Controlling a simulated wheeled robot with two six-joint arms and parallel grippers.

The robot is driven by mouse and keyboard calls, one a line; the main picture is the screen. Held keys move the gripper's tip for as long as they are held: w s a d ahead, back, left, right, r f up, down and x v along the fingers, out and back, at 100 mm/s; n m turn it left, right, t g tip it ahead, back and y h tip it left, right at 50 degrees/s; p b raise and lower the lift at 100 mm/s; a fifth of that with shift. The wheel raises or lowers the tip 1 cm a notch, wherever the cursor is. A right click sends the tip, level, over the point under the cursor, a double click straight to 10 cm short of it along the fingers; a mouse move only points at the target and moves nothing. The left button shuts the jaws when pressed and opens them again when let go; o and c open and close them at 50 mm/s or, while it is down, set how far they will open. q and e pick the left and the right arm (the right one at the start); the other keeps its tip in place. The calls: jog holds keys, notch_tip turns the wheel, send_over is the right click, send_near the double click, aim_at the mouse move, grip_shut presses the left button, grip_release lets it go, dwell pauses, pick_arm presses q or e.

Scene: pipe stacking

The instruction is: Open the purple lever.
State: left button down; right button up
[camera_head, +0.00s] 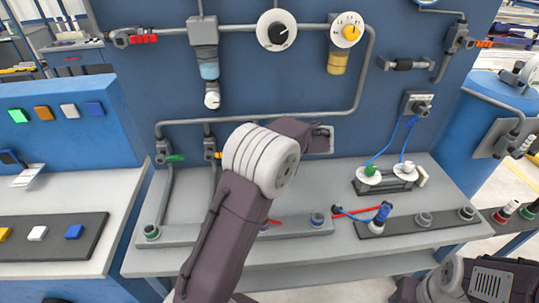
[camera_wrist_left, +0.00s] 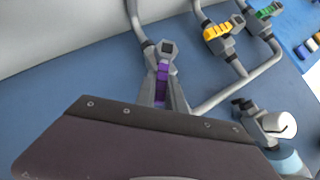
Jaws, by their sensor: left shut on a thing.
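The purple lever (camera_wrist_left: 162,82) is on a grey valve (camera_wrist_left: 162,48) at the end of a pipe on the blue panel, in the left wrist view. My left gripper (camera_wrist_left: 164,92) reaches out from behind my dark wrist housing, with its grey fingers on either side of the lever. It is shut on the lever. In the head view my left arm covers the lever and gripper, so neither can be made out there. My right arm shows only in part at the bottom right of the head view; its gripper is out of view.
A yellow-lever valve (camera_wrist_left: 218,32) and a green-lever valve (camera_wrist_left: 268,12) stand beside the purple one. The grey bench (camera_head: 290,255) below holds several fittings and a blue-capped plug (camera_head: 382,213).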

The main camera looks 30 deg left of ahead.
pick_arm(q)
jog(key=h+b, duration=0.1)
jog(key=s+a+n+t+h+b, duration=0.1)
jog(key=b, duration=0.1)
jog(key=shift+a+r+n, duration=0.25)
jog(key=shift+r+n, duration=0.05)
jog(key=shift+s+a+r+n+t+h+b, duration=0.25)
jog(key=shift+a+n+t+h+b, duration=0.2)
jog(key=shift+h, duration=0.55)
jog(key=shift+s+a+n+t+h, duration=0.2)
jog(key=shift+a+n+t+h, duration=0.2)
jog(key=shift+h, duration=0.3)
jog(key=shift+d, duration=0.15)
jog(key=c, duration=1.4)
grip_release()
jog(key=shift+c, duration=0.2)
